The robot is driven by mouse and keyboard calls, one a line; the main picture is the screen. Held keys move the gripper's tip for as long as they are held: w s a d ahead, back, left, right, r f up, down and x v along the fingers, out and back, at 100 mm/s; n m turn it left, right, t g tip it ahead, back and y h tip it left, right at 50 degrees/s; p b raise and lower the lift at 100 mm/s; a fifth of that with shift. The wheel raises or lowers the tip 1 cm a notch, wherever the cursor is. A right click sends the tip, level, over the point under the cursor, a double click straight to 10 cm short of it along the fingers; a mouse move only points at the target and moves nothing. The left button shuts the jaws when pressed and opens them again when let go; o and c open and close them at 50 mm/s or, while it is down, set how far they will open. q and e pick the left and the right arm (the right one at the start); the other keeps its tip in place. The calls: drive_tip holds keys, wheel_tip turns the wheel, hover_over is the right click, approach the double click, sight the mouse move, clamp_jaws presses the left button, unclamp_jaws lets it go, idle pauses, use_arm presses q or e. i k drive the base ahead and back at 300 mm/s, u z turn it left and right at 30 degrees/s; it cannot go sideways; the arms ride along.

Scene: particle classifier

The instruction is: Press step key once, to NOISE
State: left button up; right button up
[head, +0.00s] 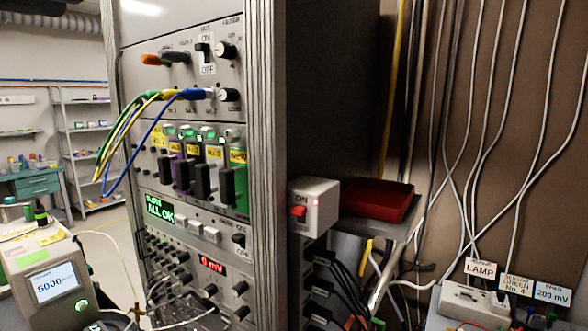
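A rack panel (226,258) in the middle of the instrument rack carries a small green display (160,210) that reads "ALL OK" under a smaller line I cannot read clearly. To the right of the display is a short row of pale keys (212,234). Their labels are too small to read, so I cannot tell which is the step key. The word NOISE is not legible anywhere. A black knob (239,240) sits right of the keys. Neither of my grippers is in view.
Yellow-labelled modules with black handles (201,182) stick out above the keys. Looped cables (131,131) hang at the rack's left. A red 0 mV readout (212,265) is below. A grey box with a red switch (313,207) juts out at the right, beside a red tray (376,200).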

sight(181, 220)
drive_tip(key=k, duration=1.05)
drive_tip(key=u, duration=0.05)
